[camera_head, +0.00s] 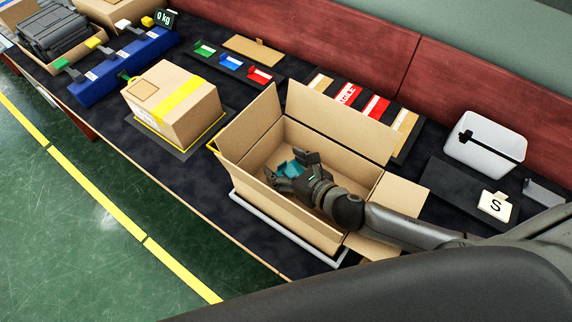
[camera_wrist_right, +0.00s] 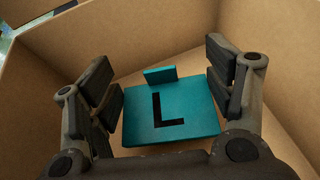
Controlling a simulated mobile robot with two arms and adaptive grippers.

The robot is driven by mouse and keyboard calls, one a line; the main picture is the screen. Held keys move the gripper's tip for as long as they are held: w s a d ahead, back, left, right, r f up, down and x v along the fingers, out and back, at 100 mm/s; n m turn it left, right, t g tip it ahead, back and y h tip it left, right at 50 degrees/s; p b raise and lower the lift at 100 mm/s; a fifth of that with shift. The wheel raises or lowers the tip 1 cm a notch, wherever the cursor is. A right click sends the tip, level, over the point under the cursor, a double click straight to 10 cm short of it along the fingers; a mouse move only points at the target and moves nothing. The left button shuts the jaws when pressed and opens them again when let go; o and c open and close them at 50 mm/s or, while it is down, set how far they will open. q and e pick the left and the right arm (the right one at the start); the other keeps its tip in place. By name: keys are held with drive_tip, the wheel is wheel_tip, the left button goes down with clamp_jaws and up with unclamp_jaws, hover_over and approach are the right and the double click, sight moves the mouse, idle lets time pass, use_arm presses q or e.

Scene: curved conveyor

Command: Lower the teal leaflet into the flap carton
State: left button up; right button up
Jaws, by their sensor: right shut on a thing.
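The flap carton (camera_head: 338,122) stands open on the dark table with its flaps spread outward. My right gripper (camera_head: 291,172) reaches down inside it from the right. It is shut on the teal leaflet (camera_head: 288,167), which is partly hidden by the fingers. In the right wrist view, the teal leaflet (camera_wrist_right: 168,112) shows a black L and a small upright tab between the fingers of my right gripper (camera_wrist_right: 166,74). The carton's walls (camera_wrist_right: 165,28) surround it. Whether the leaflet touches the carton floor cannot be told. My left gripper is not in view.
A closed carton with yellow tape (camera_head: 172,102) stands left of the open carton. Behind are red and tan label pieces (camera_head: 374,107) and small coloured holders (camera_head: 232,62). A white bin (camera_head: 484,143) and an S block (camera_head: 495,205) are at the right.

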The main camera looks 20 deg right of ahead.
sight(286, 172)
drive_tip(key=shift+f, duration=0.25)
drive_tip(key=o, duration=0.9)
wheel_tip(286, 172, up, 10)
drive_tip(key=shift+r, duration=0.1)
idle(0.3)
